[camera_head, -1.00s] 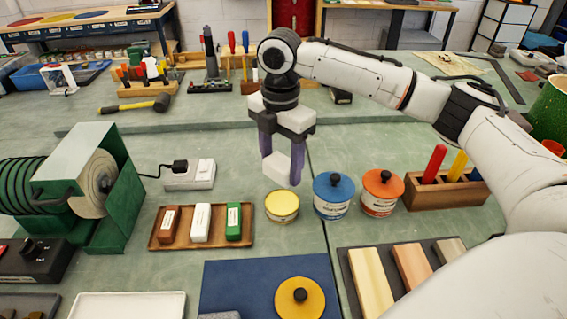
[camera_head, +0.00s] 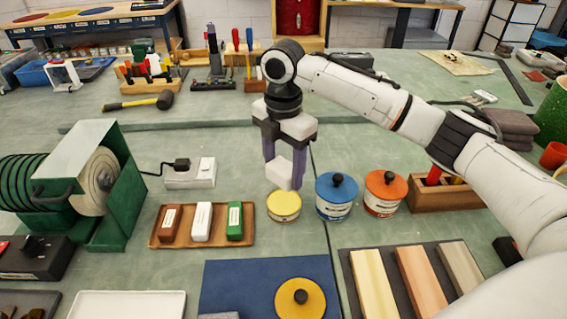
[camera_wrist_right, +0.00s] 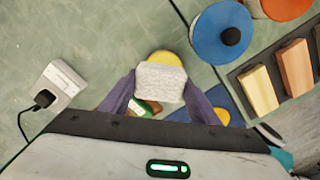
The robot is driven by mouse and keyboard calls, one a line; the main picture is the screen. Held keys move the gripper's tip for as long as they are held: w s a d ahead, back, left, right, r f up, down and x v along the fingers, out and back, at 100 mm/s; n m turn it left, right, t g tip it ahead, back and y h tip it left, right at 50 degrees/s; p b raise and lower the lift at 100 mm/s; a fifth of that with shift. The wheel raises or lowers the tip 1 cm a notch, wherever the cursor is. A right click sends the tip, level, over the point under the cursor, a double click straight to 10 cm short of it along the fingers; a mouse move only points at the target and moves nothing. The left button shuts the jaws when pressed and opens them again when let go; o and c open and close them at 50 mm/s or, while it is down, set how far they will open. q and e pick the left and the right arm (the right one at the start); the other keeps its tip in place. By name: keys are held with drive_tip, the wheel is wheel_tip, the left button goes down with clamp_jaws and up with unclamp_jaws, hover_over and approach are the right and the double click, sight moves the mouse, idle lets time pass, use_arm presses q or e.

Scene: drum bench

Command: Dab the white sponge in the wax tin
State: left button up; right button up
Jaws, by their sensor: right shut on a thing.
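My right gripper (camera_head: 283,170) is shut on the white sponge (camera_head: 279,174), which hangs between its fingers. The sponge also shows in the right wrist view (camera_wrist_right: 161,83). The wax tin is a small round yellow tin (camera_head: 284,206) on the bench, just below and in front of the sponge in the head view. In the wrist view the yellow tin (camera_wrist_right: 165,57) shows only as a rim past the sponge, which hides the rest. Whether sponge and tin touch is hard to tell; the sponge looks a little above it. My left gripper is not in view.
A blue tin (camera_head: 336,199) and an orange tin (camera_head: 383,194) stand right of the yellow tin. A wooden tray (camera_head: 157,240) with three bars lies to the left. A blue mat (camera_head: 235,280) with a yellow disc (camera_head: 300,299) is in front. A power strip (camera_head: 190,173) lies at left.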

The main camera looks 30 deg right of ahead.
sight(285, 206)
drive_tip(key=shift+f, duration=3)
drive_tip(key=shift+c, duration=0.2)
drive_tip(key=shift+s+a, duration=0.25)
drive_tip(key=shift+s, duration=0.3)
drive_tip(key=shift+s+a, duration=0.25)
drive_tip(key=shift+s, duration=0.35)
drive_tip(key=shift+w+d+r, duration=0.1)
drive_tip(key=shift+w+d, duration=0.15)
drive_tip(key=shift+w, duration=0.25)
drive_tip(key=shift+w+d, duration=0.2)
drive_tip(key=shift+w, duration=0.45)
drive_tip(key=shift+s+a, duration=0.25)
drive_tip(key=shift+s, duration=0.35)
drive_tip(key=shift+s+a, duration=0.25)
drive_tip(key=shift+s, duration=0.3)
drive_tip(key=shift+d, duration=0.1)
drive_tip(key=shift+w+d, duration=0.25)
drive_tip(key=shift+w, duration=0.35)
drive_tip(key=shift+w+d, duration=0.2)
drive_tip(key=shift+w, duration=0.4)
drive_tip(key=shift+s+r, duration=0.1)
drive_tip(key=shift+r, duration=3.95)
